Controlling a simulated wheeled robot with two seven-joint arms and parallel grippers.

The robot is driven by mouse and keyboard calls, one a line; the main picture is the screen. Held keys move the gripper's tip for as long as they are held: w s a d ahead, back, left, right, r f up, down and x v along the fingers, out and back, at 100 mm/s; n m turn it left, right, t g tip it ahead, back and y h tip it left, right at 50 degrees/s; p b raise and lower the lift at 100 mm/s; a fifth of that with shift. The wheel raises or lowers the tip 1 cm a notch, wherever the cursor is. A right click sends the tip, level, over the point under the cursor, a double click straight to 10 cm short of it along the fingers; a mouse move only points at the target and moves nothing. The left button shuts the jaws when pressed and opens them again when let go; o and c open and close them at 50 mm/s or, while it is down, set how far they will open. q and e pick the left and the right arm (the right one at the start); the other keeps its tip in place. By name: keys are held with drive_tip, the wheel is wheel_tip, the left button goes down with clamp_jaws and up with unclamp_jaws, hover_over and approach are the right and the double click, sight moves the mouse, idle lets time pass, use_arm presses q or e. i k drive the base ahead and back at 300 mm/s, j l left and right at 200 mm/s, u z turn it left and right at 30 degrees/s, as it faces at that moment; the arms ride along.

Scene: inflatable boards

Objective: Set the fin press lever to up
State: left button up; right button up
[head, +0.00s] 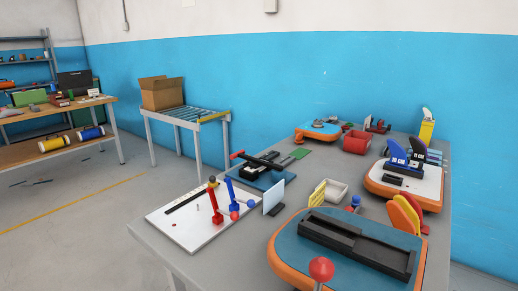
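No label marks the fin press, so I cannot tell which device it is. A black device (262,162) on a blue base has a bar with a red grip (237,155) at its left end, nearly level. A white plate (192,223) carries a red lever (215,204) and a blue lever (231,192), both standing roughly upright. At the front, a red ball knob (321,268) on a short post shows before a blue-and-orange board (300,250) with a black channel (358,246); its lower part is cut off. Neither of my grippers is in view.
The grey table (180,262) also holds a second orange-edged board (375,180) with blue fins, yellow and orange fins (404,214), a red bin (356,142) and a white tray (336,191). A roller stand with a cardboard box (161,93) and a workbench stand left.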

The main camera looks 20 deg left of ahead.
sight(256, 163)
drive_tip(key=i+j+z, duration=0.1)
drive_tip(key=j+z, duration=0.25)
drive_tip(key=j, duration=0.25)
drive_tip(key=j+z, duration=0.3)
drive_tip(key=j, duration=0.3)
drive_tip(key=j+z, duration=0.35)
drive_tip(key=j, duration=0.25)
drive_tip(key=k+j+z, duration=0.1)
drive_tip(key=j+z, duration=0.2)
drive_tip(key=j, duration=0.3)
drive_tip(key=k+j+z, duration=0.15)
drive_tip(key=j+z, duration=0.2)
drive_tip(key=j, duration=0.25)
